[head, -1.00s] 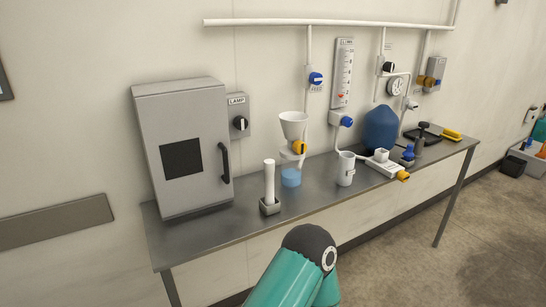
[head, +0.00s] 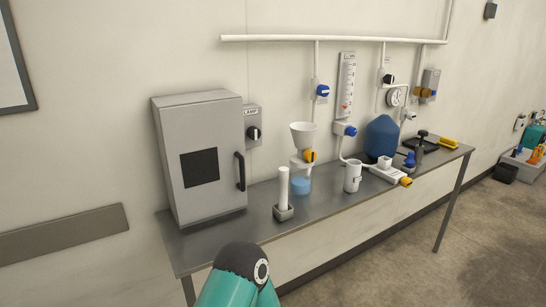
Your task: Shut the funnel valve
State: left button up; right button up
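A white funnel (head: 303,134) is mounted on the wall behind the bench. Its valve has a yellow knob (head: 310,156) just below the cone, on the right side. A light blue beaker (head: 301,185) stands on the bench under the funnel outlet. The knob's exact angle is too small to tell. A teal arm link of mine with a dark joint shows at the bottom, in front of the bench and well short of the valve. Neither of my grippers is in view.
A grey cabinet (head: 169,144) stands on the metal bench (head: 228,232) at left. A white cylinder in a holder (head: 284,192), a white jug (head: 352,177) and a blue container (head: 382,138) stand along it. A LAMP switch (head: 254,132) is beside the cabinet. Bare bench lies along the front.

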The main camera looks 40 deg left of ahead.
aim_at(309, 155)
jog(key=u, duration=0.6)
jog(key=i, duration=1)
